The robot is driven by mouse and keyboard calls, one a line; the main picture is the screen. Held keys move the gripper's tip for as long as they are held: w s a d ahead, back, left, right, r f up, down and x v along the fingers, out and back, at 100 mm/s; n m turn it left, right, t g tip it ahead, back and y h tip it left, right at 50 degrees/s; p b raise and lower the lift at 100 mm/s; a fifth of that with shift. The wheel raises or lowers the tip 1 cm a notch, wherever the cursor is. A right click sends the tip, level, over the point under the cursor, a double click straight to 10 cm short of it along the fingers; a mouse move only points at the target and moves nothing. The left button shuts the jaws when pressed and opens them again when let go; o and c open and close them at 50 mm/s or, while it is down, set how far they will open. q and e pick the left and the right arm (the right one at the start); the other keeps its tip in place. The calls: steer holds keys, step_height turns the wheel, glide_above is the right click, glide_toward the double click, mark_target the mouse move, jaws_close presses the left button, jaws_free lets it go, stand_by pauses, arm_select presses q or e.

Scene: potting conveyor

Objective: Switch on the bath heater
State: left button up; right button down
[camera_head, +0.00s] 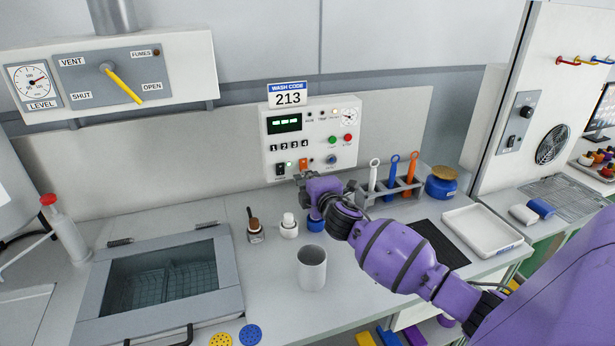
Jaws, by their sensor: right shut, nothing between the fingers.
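A white control panel (268,158) hangs on the back wall with a green display (284,123), numbered buttons, a green button (332,141), a red button (348,138) and a dial. Along its lower edge are a black switch (281,169) with a small green light beside it, an orange switch (303,164) and a blue-grey knob (331,160). Which control is the heater's is too small to read. My right gripper (301,179) is shut and empty, its fingertips just below the orange switch; I cannot tell whether they touch the panel. My left gripper is not in view.
A lidded bath (225,262) is set into the counter at left. A grey cup (312,268), small bottles (254,230) and a rack of coloured-handled tools (393,190) stand near my right arm. A white tray (482,231) lies at right. A vent lever box (196,72) hangs upper left.

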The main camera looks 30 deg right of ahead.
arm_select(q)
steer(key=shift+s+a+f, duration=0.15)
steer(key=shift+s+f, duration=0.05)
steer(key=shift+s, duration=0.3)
